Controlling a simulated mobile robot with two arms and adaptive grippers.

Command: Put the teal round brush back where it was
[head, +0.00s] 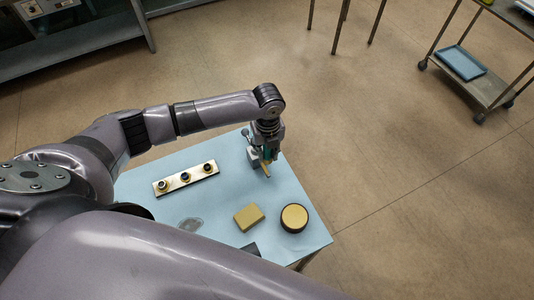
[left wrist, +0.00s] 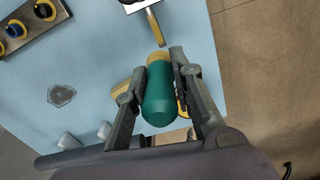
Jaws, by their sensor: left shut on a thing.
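The teal round brush (left wrist: 160,95) is between the two fingers of my left gripper (left wrist: 160,72) in the left wrist view. It has a rounded teal body and a yellow end pointing away from the wrist. In the head view my left gripper (head: 264,160) is at the far right part of the blue table, and the brush is mostly hidden there. A pale rack (head: 186,179) with several dark, yellow-rimmed round fittings lies on the table, left of the gripper. The rack also shows at the top left of the left wrist view (left wrist: 28,34). My right gripper is not visible.
On the blue table (head: 291,187) are a yellow block (head: 249,216), a round black item with a yellow top (head: 294,218) and a grey translucent patch (head: 191,224). A yellow stick-like piece (left wrist: 154,28) lies just beyond the brush. A trolley (head: 485,88) stands far right.

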